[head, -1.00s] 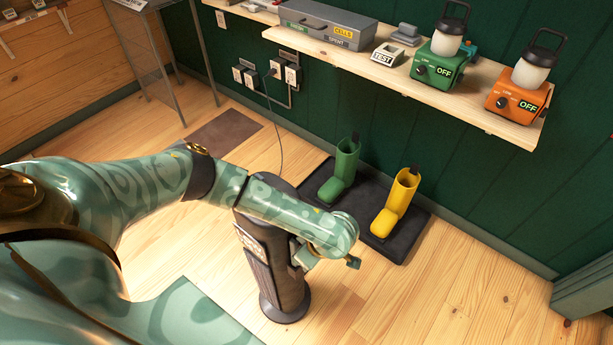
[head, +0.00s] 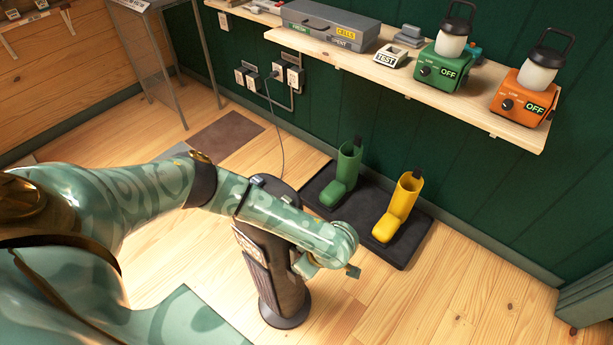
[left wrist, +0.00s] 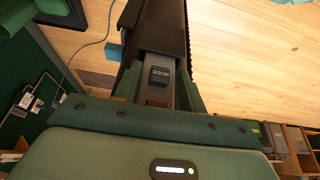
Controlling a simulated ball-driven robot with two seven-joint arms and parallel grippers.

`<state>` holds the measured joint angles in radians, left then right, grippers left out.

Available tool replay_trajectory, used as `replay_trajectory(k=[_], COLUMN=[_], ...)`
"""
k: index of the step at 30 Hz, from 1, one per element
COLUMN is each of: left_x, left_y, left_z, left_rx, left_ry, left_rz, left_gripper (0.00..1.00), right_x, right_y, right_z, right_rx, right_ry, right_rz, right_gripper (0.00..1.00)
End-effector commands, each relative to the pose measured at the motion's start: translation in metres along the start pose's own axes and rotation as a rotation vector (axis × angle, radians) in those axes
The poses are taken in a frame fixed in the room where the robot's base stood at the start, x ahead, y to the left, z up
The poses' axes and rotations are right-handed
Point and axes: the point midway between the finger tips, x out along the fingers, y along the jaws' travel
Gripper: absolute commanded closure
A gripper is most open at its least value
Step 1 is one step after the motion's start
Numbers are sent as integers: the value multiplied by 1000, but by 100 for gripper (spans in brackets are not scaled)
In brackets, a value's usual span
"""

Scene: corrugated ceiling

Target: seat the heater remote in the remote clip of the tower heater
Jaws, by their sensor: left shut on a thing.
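The tower heater (head: 262,262) is a dark, upright column on a round base on the floor, partly hidden behind my left arm. In the left wrist view its dark body (left wrist: 174,20) stretches away beyond the fingers. The heater remote (left wrist: 160,60) is a slim grey piece with a MODE button. My left gripper (left wrist: 158,98) is shut on it, with a green finger on each side. In the head view this gripper (head: 306,266) is at the heater's right side, and the remote cannot be made out. The clip is not clearly visible; I cannot tell whether the remote touches it. My right gripper is not in view.
A wall shelf (head: 450,100) holds lanterns and a grey box. A cord (head: 277,130) hangs from the wall outlets. The floor to the right is clear.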

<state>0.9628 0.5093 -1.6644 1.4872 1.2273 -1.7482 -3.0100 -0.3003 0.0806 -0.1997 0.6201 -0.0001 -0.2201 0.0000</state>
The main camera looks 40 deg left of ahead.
Motion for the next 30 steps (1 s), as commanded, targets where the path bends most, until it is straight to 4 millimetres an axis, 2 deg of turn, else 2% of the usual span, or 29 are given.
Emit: replay_trajectory(k=[23, 24, 26, 27, 30], left_x=[19, 19, 18, 18, 18], left_y=[0, 0, 0, 0, 0], left_z=[8, 8, 8, 8, 8], left_rx=[1, 1, 1, 1, 1], left_ry=[0, 0, 0, 0, 0], left_rz=[-1, -1, 0, 0, 0], left_gripper=[86, 56, 40, 34, 34], right_x=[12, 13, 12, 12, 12], right_y=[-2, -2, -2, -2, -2], right_z=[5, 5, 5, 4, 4], right_rx=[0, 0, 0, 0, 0], right_ry=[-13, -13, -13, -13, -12], right_rz=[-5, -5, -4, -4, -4], right_gripper=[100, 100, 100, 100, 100])
